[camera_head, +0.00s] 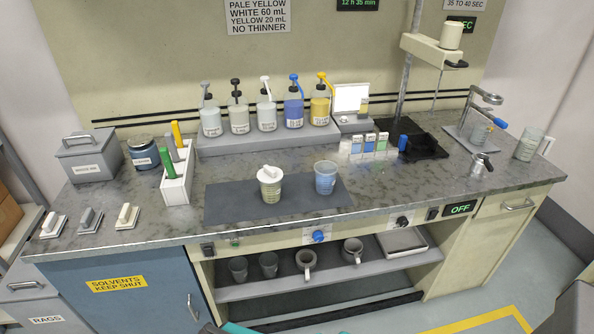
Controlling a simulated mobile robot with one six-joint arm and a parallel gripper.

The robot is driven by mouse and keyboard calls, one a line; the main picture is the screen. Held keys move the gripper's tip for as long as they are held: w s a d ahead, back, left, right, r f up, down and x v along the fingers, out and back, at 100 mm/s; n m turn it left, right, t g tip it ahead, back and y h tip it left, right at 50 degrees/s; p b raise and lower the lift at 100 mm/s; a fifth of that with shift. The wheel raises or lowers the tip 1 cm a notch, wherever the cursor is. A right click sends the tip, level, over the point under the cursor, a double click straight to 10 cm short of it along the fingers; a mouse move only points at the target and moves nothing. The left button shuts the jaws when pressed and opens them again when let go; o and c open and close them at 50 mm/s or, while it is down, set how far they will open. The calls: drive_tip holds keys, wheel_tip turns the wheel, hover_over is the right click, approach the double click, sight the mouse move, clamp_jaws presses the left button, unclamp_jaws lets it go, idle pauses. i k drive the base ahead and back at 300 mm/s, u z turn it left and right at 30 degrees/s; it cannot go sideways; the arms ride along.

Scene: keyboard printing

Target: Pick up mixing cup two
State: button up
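Two mixing cups stand upright on a dark mat (225,205) at the middle front of the bench. The left cup (270,192) is clear with a pale yellowish content and has a white piece on top. The right cup (326,180) is bluish and looks open at the top. No number is readable on either, so I cannot tell which is mixing cup two. My gripper is not in view.
A raised shelf (232,144) with several pump bottles stands behind the mat. A white rack (178,185) with colored handles is left of it. Small bottles (369,145) and a black tray (425,146) are right. Mugs (307,262) sit on the lower shelf.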

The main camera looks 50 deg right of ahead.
sight(325, 172)
drive_tip(key=z, duration=0.75)
drive_tip(key=k, duration=1)
drive_tip(key=u, duration=0.05)
drive_tip(key=i, duration=0.85)
drive_tip(key=z, duration=0.05)
